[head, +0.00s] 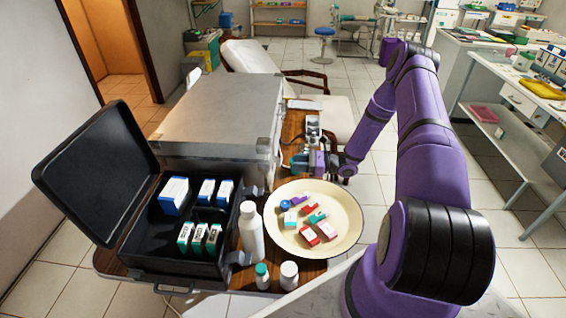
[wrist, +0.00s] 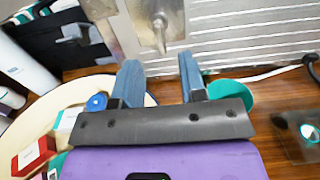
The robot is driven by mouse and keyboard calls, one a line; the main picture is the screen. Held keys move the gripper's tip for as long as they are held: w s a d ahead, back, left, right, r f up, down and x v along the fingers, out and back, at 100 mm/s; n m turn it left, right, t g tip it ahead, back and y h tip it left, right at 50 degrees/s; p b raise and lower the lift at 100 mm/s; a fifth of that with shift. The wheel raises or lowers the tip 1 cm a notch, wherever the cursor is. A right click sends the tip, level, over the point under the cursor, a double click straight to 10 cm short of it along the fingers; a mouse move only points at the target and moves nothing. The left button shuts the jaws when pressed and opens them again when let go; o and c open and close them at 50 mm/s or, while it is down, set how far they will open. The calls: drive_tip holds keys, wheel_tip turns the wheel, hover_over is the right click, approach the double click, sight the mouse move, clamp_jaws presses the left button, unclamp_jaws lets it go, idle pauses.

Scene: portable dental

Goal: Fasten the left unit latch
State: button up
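The portable unit is a silver metal case (head: 215,115) with its lid down on the wooden table. In the wrist view its ribbed front wall (wrist: 250,35) fills the top. A metal latch plate with a narrow lever (wrist: 160,32) hangs on that wall, just ahead of my fingers. A latch (head: 264,146) also shows at the case's near right corner in the head view. My gripper (wrist: 159,68) is open, its two blue-grey fingers apart with nothing between them. The lever is roughly in line with the gap, and contact is not visible. In the head view my gripper (head: 299,163) is beside the case's right side.
A cream dish (head: 340,215) with several small boxes lies below my gripper. A black open case (head: 150,240) with boxes stands at left. White bottles (head: 251,232) stand between them. A teal disc (wrist: 232,92) and a cable (wrist: 265,74) lie close to the right finger.

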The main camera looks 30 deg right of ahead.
sight(278, 162)
drive_tip(key=shift+x, duration=2.75)
clamp_jaws()
